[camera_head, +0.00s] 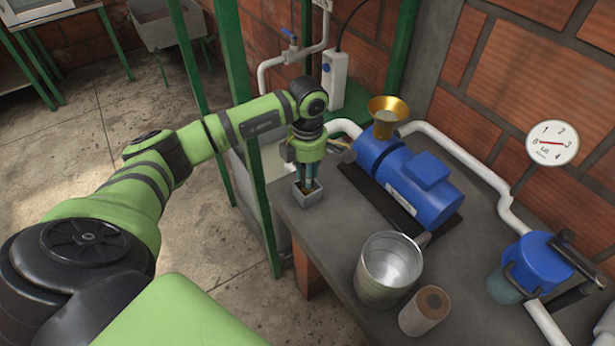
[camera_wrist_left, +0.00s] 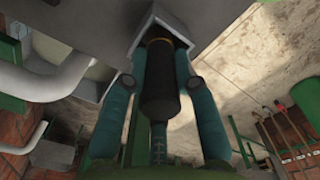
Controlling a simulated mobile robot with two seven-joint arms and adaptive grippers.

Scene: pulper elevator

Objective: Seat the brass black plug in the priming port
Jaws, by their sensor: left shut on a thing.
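My left gripper (camera_head: 308,184) points down at the near-left corner of the grey bench, over a small grey square holder (camera_head: 310,198). In the left wrist view, its two teal fingers are shut on the black plug (camera_wrist_left: 158,92), one on each side. A thin brass-coloured band shows near the plug's far end, which reaches into the holder; how deep it sits is hidden. The blue pump (camera_head: 405,178) lies to the right on the bench, with a brass funnel (camera_head: 388,112) on its top left end. The priming port's opening does not show clearly. My right gripper is not in view.
A blue-topped vessel (camera_head: 536,262) is at the right. White pipes run behind the pump. A green post (camera_head: 262,205) stands close left of my gripper.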

